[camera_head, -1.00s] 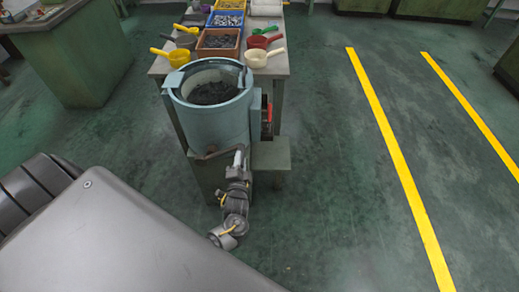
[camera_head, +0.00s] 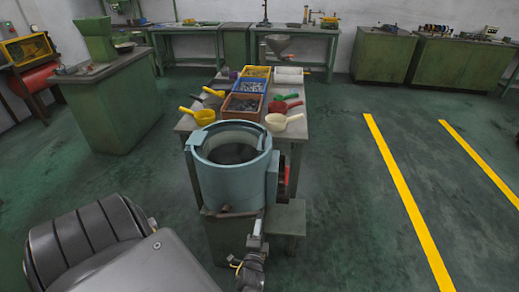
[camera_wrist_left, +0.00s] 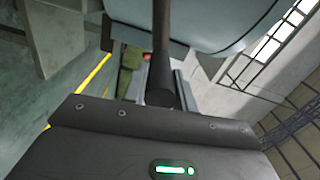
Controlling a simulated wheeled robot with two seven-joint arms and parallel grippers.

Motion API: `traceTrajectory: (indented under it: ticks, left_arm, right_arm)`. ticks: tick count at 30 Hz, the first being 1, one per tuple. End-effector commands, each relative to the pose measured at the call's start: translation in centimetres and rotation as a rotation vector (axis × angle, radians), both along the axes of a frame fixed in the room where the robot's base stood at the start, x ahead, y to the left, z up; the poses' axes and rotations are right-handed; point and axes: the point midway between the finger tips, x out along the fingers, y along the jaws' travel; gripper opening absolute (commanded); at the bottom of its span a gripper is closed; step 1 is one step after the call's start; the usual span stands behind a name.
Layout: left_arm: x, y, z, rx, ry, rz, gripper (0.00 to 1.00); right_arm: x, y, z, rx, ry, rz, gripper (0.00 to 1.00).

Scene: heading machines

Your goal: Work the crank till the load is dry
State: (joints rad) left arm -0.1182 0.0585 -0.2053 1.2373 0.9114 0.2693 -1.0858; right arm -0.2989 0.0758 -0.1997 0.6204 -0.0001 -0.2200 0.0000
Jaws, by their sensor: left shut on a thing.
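A light blue round drum (camera_head: 229,185) stands on a green base, and a dark load (camera_head: 232,153) shows inside its open top. A brown crank bar (camera_head: 228,211) runs along the drum's lower front. My left gripper (camera_head: 257,238) is at the right end of this bar, shut on the crank handle. In the left wrist view, the brown crank bar (camera_wrist_left: 162,25) leads down to the dark crank handle (camera_wrist_left: 162,80), held at my left gripper (camera_wrist_left: 165,97). The fingers partly hide the handle. My right gripper is not in view.
Behind the drum, a table (camera_head: 298,129) carries bins of parts, a white tray (camera_head: 289,75) and several coloured scoops. A green bench (camera_head: 120,105) stands at the left. A green step (camera_head: 285,220) is right of the drum. Open floor with yellow lines (camera_head: 405,205) lies farther right.

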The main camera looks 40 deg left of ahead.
Motion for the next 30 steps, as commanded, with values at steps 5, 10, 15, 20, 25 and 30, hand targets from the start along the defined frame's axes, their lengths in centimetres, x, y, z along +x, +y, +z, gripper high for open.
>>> traceTrajectory:
  ticks: [5,10,15,20,25,30]
  left_arm:
    - [0.0,0.0,0.0,0.000,0.000,0.001,0.45]
    - [0.0,0.0,0.0,0.000,0.000,0.001,0.49]
    - [-0.2,-0.2,0.0,-0.001,0.000,0.000,0.49]
    - [-1.8,-1.4,-0.1,-0.003,0.002,0.001,0.49]
    - [-4.6,-3.5,-0.2,-0.003,0.001,0.001,0.49]
    - [-6.9,-5.4,-0.2,-0.003,0.001,0.001,0.49]
  right_arm:
    - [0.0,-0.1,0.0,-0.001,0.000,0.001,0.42]
    - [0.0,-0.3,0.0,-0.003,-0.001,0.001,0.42]
    - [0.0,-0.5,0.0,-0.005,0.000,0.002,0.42]
    - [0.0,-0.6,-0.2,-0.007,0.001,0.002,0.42]
    - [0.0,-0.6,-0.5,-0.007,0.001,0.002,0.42]
    - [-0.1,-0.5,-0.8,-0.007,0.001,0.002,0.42]
